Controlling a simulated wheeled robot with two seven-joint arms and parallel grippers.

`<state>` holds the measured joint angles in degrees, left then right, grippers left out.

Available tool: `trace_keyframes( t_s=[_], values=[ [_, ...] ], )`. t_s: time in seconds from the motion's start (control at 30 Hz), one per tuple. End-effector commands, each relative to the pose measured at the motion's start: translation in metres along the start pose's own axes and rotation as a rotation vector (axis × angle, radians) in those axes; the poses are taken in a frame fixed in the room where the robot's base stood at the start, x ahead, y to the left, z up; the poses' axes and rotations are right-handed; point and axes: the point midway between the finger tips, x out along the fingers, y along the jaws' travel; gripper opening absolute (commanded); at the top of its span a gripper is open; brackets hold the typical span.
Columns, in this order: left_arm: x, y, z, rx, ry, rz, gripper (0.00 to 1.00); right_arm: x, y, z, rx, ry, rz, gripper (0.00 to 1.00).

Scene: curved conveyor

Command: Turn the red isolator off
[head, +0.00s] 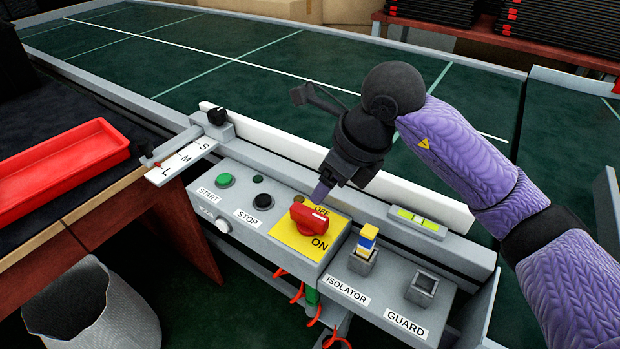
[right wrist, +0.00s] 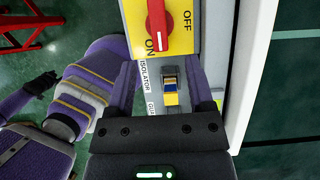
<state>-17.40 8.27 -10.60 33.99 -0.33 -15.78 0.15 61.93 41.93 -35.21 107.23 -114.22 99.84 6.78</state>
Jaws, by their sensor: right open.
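The red isolator knob (head: 309,217) sits on a yellow plate (head: 290,240) marked OFF and ON, on the grey control panel. Its white mark lies toward the right end of its handle in the head view. The knob (right wrist: 157,28) also shows in the right wrist view, with ON below it and OFF to its right. My right gripper (head: 321,192) is open, pointing down just behind the knob. In the right wrist view its two purple fingers are spread, and the knob lies ahead of them. I cannot tell whether a finger touches it.
START (head: 225,181) and STOP (head: 262,201) buttons are left of the knob. A blue, white and yellow piece (head: 366,239) stands in the ISOLATOR holder; the GUARD holder (head: 422,288) looks empty. A white rail (head: 340,168) runs behind the panel. A red tray (head: 62,170) lies at left.

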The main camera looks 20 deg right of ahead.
Motion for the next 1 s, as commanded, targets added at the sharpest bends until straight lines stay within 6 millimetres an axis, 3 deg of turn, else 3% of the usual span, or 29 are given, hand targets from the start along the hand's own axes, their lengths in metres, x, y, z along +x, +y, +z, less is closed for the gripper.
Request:
trace_keyframes(
  t_s=[0.07,0.4,0.53,0.8,1.0],
  values=[
    [0.005,0.001,0.002,0.0,-0.006,0.001,0.59,0.008,0.0,-0.001,-0.001,0.003,-0.002,0.68],
    [0.043,0.006,0.019,0.005,-0.059,0.011,0.59,0.087,0.0,-0.003,0.002,0.004,0.003,0.68],
    [0.048,0.007,0.019,0.005,-0.062,0.011,0.59,0.099,0.0,-0.001,0.001,0.002,0.001,0.68],
    [0.047,0.005,0.011,0.004,-0.047,0.009,0.59,0.099,0.0,0.0,0.0,0.0,-0.001,0.68],
    [0.048,0.004,0.007,0.004,-0.039,0.007,0.59,0.099,0.0,0.0,0.0,0.0,-0.001,0.27]
  ],
)
